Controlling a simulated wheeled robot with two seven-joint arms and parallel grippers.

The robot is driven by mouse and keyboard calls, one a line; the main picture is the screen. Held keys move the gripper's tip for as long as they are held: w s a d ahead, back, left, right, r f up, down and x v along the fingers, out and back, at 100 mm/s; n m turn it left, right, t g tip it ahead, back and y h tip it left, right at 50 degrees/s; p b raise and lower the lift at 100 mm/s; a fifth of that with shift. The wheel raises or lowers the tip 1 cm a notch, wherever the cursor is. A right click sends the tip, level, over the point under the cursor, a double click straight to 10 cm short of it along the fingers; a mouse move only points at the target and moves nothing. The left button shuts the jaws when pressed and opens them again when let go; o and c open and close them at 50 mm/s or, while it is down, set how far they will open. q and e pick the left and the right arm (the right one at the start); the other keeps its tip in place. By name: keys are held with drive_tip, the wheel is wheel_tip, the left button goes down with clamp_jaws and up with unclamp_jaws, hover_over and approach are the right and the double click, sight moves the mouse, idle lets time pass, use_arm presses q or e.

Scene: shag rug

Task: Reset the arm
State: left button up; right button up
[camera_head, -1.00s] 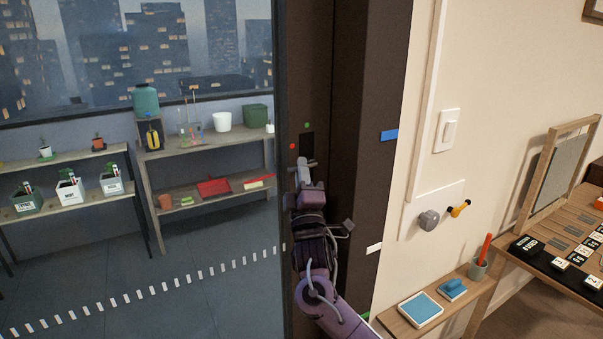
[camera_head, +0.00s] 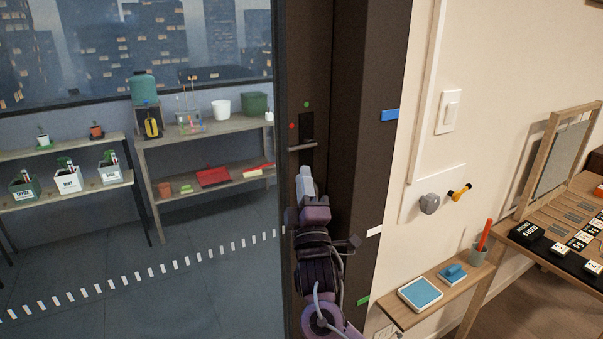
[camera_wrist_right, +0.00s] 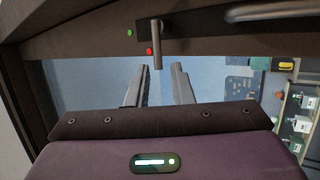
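My right gripper (camera_head: 305,182) is in front of the dark door frame, a little below the door handle (camera_head: 302,146). In the right wrist view my right gripper (camera_wrist_right: 160,85) has its two grey fingers apart, with nothing between them. The handle lever (camera_wrist_right: 157,45) shows just beyond the fingertips there, and the gripper does not appear to hold it. My purple right arm runs down to the bottom of the head view. My left gripper is in neither view.
A glass panel (camera_head: 220,270) with a dashed white strip is at left; shelves (camera_head: 200,132) with pots stand behind it. At right are a light switch (camera_head: 451,110), a grey knob (camera_head: 430,204), a small wall shelf (camera_head: 455,298) and a wooden desk (camera_head: 560,268).

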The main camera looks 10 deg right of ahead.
drive_tip(key=shift+s+f, duration=0.1)
drive_tip(key=shift+s, duration=0.1)
wheel_tip(320, 180, down, 18)
drive_tip(key=w+d+m+g, duration=0.2)
drive_tip(key=d+g, duration=0.1)
drive_tip(key=g, duration=0.1)
drive_tip(key=s+d+f+m+g, duration=0.1)
drive_tip(key=s+d+f+g, duration=0.2)
drive_tip(key=f, duration=0.9)
drive_tip(key=s+d+f+m+g, duration=0.1)
drive_tip(key=s+f+m+g, duration=0.15)
drive_tip(key=s+f, duration=0.6)
drive_tip(key=s+d+f+m+g, duration=0.1)
drive_tip(key=s+d+f+g, duration=0.15)
drive_tip(key=f, duration=1.15)
drive_tip(key=s+d+f+m+g, duration=0.2)
drive_tip(key=s+f+g, duration=0.2)
drive_tip(key=s+f, duration=0.9)
drive_tip(key=s+d+f+m+g, duration=0.1)
drive_tip(key=s+f+m+g, duration=0.25)
drive_tip(key=s+f, duration=0.95)
drive_tip(key=s+r+m+g, duration=0.1)
drive_tip(key=s+g, duration=0.3)
drive_tip(key=s, duration=1.5)
drive_tip(key=shift+d, duration=0.15)
